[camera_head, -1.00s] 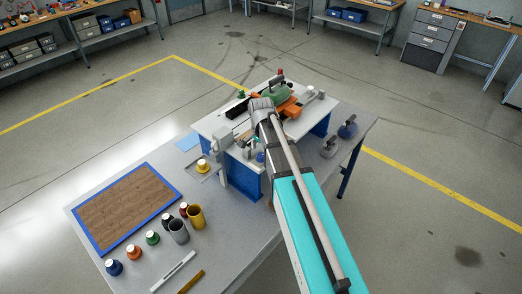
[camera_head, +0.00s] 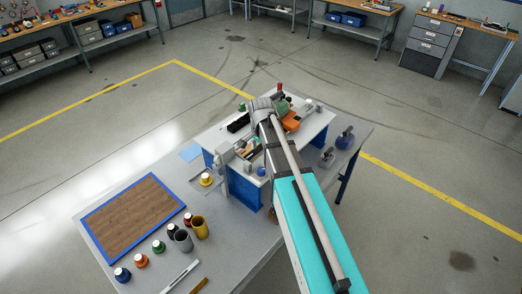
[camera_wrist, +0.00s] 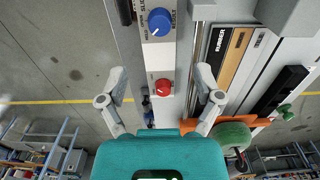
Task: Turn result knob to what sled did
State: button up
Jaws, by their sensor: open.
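A red knob (camera_wrist: 163,87) is lower on the same panel. My gripper (camera_wrist: 163,84) is open and empty, its two fingers on either side of the red knob in the picture; no contact is clear. An orange piece (camera_wrist: 256,123) with a green dome (camera_wrist: 230,136), perhaps the sled, is at lower right. It also shows in the head view (camera_head: 291,122), partly hidden by my arm.
A strip marked "RUBBER" (camera_wrist: 222,48) lies right of the panel. In the head view, the grey table (camera_head: 225,250) holds a blue-edged wooden board (camera_head: 131,216), several coloured bottles and a yellow cup (camera_head: 199,228). Weights (camera_head: 345,138) stand at right.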

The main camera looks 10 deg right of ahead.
jog(key=s+f+n+b, duration=1)
jog(key=s+f+b, duration=0.6)
jog(key=f+b, duration=0.2)
jog(key=shift+s+f+n+b, duration=0.15)
jog(key=shift+f+n+b, duration=0.25)
jog(key=shift+b, duration=0.2)
dwell(1.2)
